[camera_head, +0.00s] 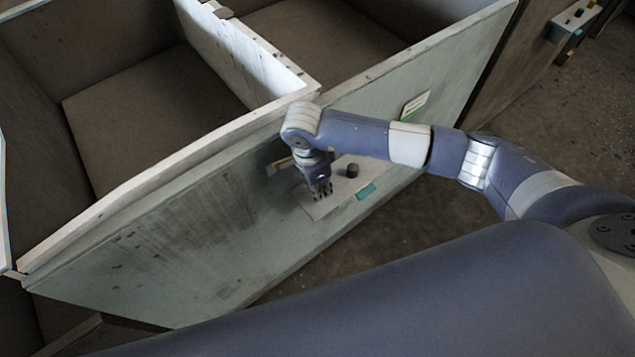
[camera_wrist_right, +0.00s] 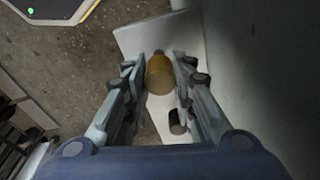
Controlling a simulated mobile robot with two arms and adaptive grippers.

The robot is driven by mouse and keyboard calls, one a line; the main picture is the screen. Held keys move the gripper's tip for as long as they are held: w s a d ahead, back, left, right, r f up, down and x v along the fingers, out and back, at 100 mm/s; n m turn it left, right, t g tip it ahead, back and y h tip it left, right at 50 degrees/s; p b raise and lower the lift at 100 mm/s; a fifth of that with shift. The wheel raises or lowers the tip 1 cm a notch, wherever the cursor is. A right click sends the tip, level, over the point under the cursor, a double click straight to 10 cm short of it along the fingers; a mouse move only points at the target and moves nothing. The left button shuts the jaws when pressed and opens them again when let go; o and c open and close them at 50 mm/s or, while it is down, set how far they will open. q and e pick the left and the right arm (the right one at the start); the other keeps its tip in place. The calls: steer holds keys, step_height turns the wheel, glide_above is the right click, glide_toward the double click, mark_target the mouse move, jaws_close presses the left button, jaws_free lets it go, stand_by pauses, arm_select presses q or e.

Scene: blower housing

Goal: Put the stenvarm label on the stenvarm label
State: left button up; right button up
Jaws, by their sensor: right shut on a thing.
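My right gripper (camera_head: 320,190) is over a small pale shelf (camera_head: 318,207) on the housing's outer wall and points down. In the right wrist view its two fingers (camera_wrist_right: 160,80) are closed on an amber-brown cylinder (camera_wrist_right: 160,74), which is over the pale plate (camera_wrist_right: 142,38). I cannot tell whether the cylinder touches the plate. A teal label (camera_head: 366,191) is at the shelf's front edge. A white and green label (camera_head: 414,105) is on the wall, up to the right. No lettering is readable, so I cannot tell which is the stenvarm label. My left gripper is not in view.
A dark cylinder (camera_head: 352,170) stands on the shelf right of the gripper; it also shows in the wrist view (camera_wrist_right: 177,122). A yellowish piece (camera_head: 279,163) is by the wall, left of my wrist. The large grey housing wall (camera_head: 190,240) rises behind the shelf. Concrete floor is open at right.

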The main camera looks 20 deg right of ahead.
steer(key=shift+f+b, duration=1.25)
steer(key=shift+f, duration=0.15)
steer(key=o, duration=1)
steer(key=shift+c, duration=0.2)
steer(key=r, duration=0.4)
steer(key=a+r, duration=0.1)
steer(key=r, duration=0.7)
steer(key=shift+s+a, duration=0.2)
steer(key=shift+f, duration=0.1)
